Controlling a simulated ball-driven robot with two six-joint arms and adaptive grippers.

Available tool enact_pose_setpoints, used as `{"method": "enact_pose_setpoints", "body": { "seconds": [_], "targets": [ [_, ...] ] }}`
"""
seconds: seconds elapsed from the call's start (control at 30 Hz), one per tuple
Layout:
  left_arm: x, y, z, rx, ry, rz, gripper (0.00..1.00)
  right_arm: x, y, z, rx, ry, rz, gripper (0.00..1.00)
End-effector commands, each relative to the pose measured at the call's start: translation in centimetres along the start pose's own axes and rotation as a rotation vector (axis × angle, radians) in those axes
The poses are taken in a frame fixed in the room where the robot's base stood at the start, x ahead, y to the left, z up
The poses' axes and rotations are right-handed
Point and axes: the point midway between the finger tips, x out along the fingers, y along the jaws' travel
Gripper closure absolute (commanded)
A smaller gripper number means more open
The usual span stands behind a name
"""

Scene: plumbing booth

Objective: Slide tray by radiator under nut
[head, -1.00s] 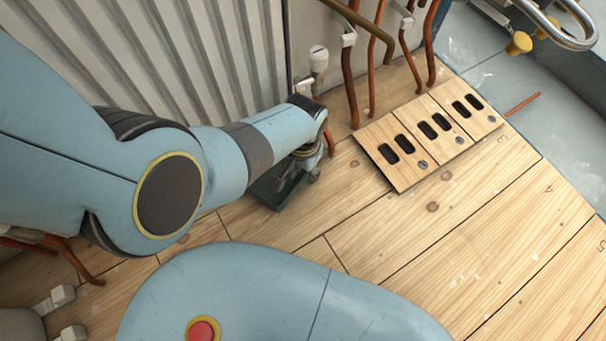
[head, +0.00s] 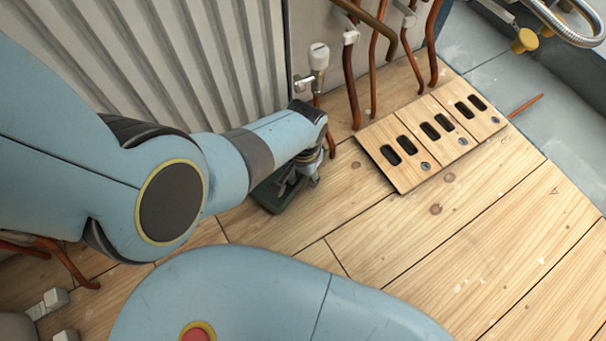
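A dark green tray (head: 268,197) lies on the wooden floor beside the radiator (head: 190,50), partly hidden under my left arm's wrist. My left gripper (head: 290,188) points down at the tray's right part. Its fingers are small and mostly covered by the wrist, so I cannot tell whether they are open, shut or touching the tray. A white-capped valve (head: 318,62) stands at the radiator's right end, with a copper pipe below it. The nut is not clearly visible. My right gripper is out of view.
Copper pipes (head: 349,75) rise from the floor right of the valve. Wooden panels (head: 405,170) with dark slots lie at the right. The planks (head: 400,250) in front are clear. A grey floor with a braided hose (head: 565,30) lies beyond.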

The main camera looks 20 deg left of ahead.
Motion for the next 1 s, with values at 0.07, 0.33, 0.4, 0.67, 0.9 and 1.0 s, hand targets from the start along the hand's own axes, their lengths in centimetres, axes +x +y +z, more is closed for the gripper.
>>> {"method": "enact_pose_setpoints", "body": {
  "seconds": [0.07, 0.33, 0.4, 0.67, 0.9, 1.0],
  "targets": [
    [0.0, 0.01, 0.0, 0.0, 0.0, 0.0, 0.83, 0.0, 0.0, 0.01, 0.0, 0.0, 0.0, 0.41],
    [0.01, 0.01, 0.02, 0.0, 0.0, 0.0, 1.0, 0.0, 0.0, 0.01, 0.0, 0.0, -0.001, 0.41],
    [0.01, 0.01, 0.03, 0.0, -0.001, 0.0, 1.0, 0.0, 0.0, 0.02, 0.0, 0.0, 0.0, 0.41],
    [0.02, 0.01, 0.04, 0.0, -0.001, 0.0, 0.69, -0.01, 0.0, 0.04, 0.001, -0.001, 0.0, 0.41],
    [0.02, 0.0, 0.04, 0.0, -0.001, 0.0, 0.67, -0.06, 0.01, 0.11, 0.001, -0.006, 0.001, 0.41],
    [0.02, 0.0, 0.04, 0.0, -0.001, 0.0, 0.67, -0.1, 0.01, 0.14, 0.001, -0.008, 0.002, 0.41]
  ]
}}
